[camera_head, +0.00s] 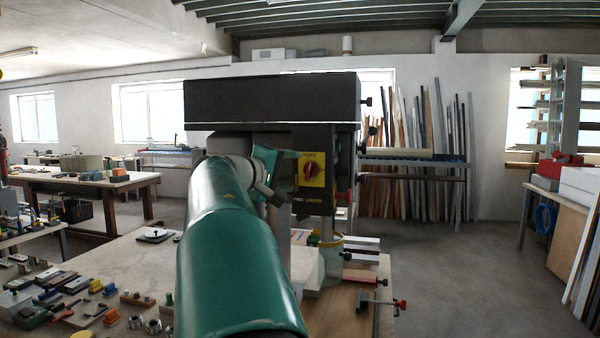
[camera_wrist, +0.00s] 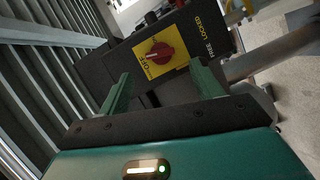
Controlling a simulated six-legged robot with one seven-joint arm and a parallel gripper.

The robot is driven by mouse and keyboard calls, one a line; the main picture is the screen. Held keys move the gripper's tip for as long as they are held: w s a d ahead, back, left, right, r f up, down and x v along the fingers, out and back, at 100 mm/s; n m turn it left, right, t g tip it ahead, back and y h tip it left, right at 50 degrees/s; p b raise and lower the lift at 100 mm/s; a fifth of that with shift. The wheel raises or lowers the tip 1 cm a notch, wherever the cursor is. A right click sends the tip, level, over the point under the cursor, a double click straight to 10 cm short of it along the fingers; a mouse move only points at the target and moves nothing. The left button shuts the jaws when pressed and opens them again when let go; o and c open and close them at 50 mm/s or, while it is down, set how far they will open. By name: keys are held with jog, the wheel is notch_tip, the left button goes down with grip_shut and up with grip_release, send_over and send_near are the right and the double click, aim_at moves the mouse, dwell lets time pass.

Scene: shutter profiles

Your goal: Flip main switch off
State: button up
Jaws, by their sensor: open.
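The main switch is a red rotary knob (camera_head: 311,170) on a yellow plate (camera_head: 311,182), on the front of a dark machine (camera_head: 272,102). "OFF" is printed on the plate above the knob. In the wrist view the red knob (camera_wrist: 160,53) shows tilted, beyond my fingers and roughly between them. My gripper (camera_wrist: 162,85) is open, with two green fingers apart and nothing between them. The fingertips appear just short of the plate, and I see no contact.
A workbench (camera_head: 130,255) under the machine holds several tools and small parts at left. A clamp with a red handle (camera_head: 382,302) lies at the bench's right edge. Long profiles (camera_head: 425,150) lean on the back wall. The floor at right (camera_head: 460,270) is clear.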

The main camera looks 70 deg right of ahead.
aim_at(307, 171)
jog(key=x, duration=0.7)
jog(key=shift+d, duration=0.1)
